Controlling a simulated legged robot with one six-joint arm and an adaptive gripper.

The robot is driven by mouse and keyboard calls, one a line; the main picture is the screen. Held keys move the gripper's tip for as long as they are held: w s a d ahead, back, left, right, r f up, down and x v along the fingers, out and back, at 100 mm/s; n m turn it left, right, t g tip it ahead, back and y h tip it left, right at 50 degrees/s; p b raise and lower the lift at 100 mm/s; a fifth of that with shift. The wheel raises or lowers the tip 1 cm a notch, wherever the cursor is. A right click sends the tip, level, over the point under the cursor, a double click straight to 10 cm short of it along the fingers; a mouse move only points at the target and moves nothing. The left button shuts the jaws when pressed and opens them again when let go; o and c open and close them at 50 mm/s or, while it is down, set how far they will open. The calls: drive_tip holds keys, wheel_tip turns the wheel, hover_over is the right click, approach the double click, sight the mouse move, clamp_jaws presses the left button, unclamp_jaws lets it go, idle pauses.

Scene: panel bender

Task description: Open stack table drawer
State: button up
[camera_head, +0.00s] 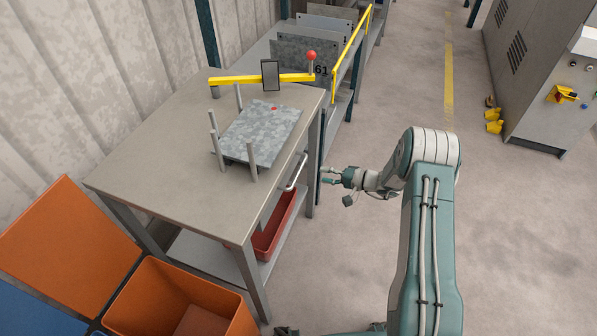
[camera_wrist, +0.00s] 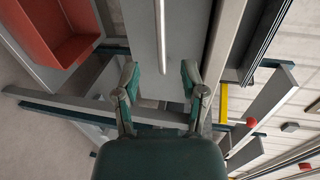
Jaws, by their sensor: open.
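The stack table (camera_head: 165,120) is a grey metal table on the left in the head view. Its drawer (camera_head: 270,208) sits under the tabletop on the side facing my arm and looks shut. A light bar handle (camera_head: 296,172) stands out from the drawer front. My gripper (camera_head: 328,177) is open and empty, just right of the handle and apart from it in the head view. In the wrist view, the handle (camera_wrist: 162,35) runs down the picture towards the gap between my open fingers (camera_wrist: 160,76). The exact distance to it is unclear.
A metal sheet stack (camera_head: 262,132) lies between upright posts on the tabletop. A red bin (camera_head: 273,228) sits on the shelf below. An orange crate (camera_head: 180,300) stands at the lower left. A yellow bar (camera_head: 262,79) crosses the table's far end.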

sight(298, 170)
drive_tip(key=x, duration=0.9)
drive_tip(key=shift+w+a, duration=0.1)
drive_tip(key=shift+a, duration=0.25)
drive_tip(key=shift+c, duration=0.4)
clamp_jaws()
